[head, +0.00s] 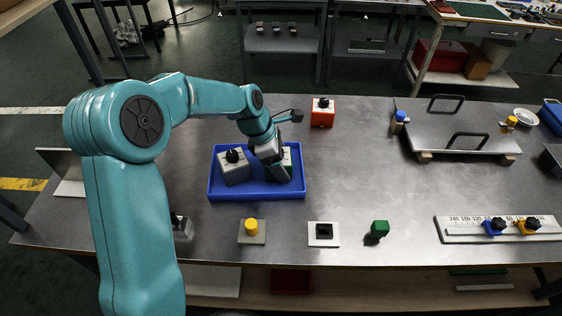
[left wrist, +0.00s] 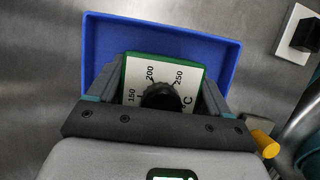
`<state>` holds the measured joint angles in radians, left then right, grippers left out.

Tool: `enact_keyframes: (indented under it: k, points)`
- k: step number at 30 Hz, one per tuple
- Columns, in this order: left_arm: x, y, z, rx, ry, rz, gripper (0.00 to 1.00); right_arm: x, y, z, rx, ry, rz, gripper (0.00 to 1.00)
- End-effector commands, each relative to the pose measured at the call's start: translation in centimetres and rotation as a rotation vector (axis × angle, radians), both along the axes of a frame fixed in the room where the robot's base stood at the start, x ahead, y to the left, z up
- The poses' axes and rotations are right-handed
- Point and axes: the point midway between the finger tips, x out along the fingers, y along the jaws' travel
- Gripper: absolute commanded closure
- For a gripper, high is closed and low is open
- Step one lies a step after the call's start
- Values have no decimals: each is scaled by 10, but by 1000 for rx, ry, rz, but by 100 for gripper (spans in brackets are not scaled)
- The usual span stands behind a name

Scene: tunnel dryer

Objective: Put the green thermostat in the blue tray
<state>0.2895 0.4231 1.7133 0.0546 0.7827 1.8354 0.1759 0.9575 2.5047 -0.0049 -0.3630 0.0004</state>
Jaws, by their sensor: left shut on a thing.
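The blue tray (head: 256,196) lies on the metal bench, left of its middle. The green thermostat (head: 287,157), with a white face, is at the tray's right side, partly hidden by my left gripper (head: 273,167). In the left wrist view, the green thermostat (left wrist: 140,71) shows its 150, 200 and 250 marks and a black knob, over the blue tray (left wrist: 125,35). My left gripper's fingers are on both sides of it, shut on it. Whether its underside touches the tray floor cannot be told. My right gripper is not in view.
A grey box with a black knob (head: 234,173) stands in the tray's left part. A handled metal plate (head: 440,140) lies right.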

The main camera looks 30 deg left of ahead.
Motion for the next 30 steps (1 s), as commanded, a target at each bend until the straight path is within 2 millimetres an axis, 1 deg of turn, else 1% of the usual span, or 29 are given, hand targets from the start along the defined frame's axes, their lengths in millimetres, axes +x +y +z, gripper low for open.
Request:
enact_keyframes:
  k: [11,12,13,14,20,23,26,30]
  points:
    - [0,0,-5,1,-1,0,58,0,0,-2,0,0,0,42]
    - [0,0,-4,0,0,-1,11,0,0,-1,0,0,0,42]
    - [0,0,-4,1,-1,-1,2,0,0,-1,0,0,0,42]
    - [0,0,-4,1,-1,-1,0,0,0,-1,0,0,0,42]
    - [0,0,-3,1,-1,-1,0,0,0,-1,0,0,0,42]
    - [0,1,2,1,-3,0,0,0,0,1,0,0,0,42]
    - [-3,6,17,2,-6,1,0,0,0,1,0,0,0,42]
    - [-10,17,47,2,-6,1,0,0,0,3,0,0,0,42]
